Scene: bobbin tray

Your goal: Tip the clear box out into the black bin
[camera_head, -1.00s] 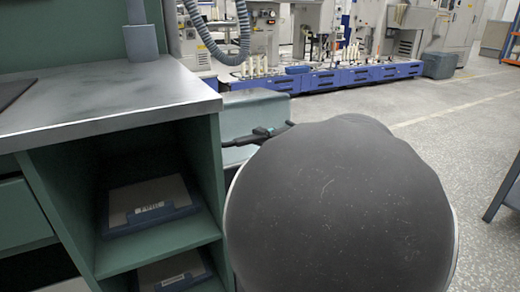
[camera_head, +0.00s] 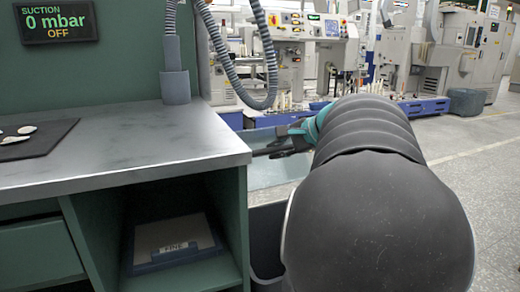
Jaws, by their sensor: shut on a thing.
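My gripper (camera_head: 272,149), dark with a teal part at the wrist, is just past the right edge of the workbench, partly hidden by my arm. It is shut on the clear box (camera_head: 272,174), a see-through pale blue shape beside the bench. My arm covers the box's right side, so I cannot tell its tilt or whether anything is inside. The black bin (camera_head: 266,240) stands low beside the bench, below the clear box. Only a narrow dark strip of it shows between the bench and my arm; its inside is hidden.
The grey-topped green workbench (camera_head: 120,150) fills the left. A display (camera_head: 57,22) reads suction 0 mbar, off.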

